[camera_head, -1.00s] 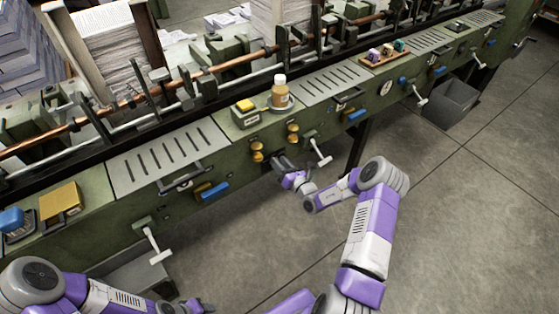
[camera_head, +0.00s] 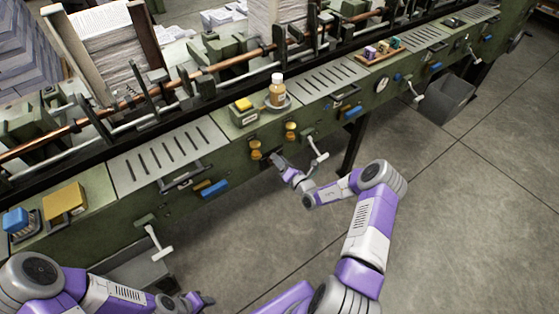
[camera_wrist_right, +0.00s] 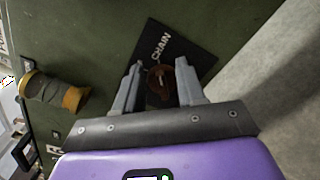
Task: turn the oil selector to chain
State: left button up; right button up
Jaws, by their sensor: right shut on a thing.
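The oil selector (camera_wrist_right: 160,78) is a reddish-brown knob on a black plate (camera_wrist_right: 183,52) marked CHAIN, on the green machine front. In the right wrist view my right gripper (camera_wrist_right: 159,86) has one finger on each side of the knob and is shut on it. The fingers hide part of the knob and plate. In the head view my right gripper (camera_head: 279,161) is at the machine's front, below the orange knobs; the selector is hidden there. My left gripper (camera_head: 200,301) is low in the head view, away from the machine; its finger gap is unclear.
Orange knobs (camera_head: 291,131) are just above my right gripper, and a white-handled lever (camera_head: 317,151) is close on its right. A bottle (camera_head: 277,90) stands on the machine top. An orange-and-grey knob (camera_wrist_right: 55,93) is at left in the wrist view. The floor (camera_head: 450,210) at right is clear.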

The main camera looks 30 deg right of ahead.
jog(key=o, duration=1)
jog(key=shift+o, duration=0.2)
jog(key=s+p, duration=0.1)
jog(key=s, duration=0.6)
jog(key=shift+s+d+p, duration=0.3)
jog(key=shift+p, duration=0.05)
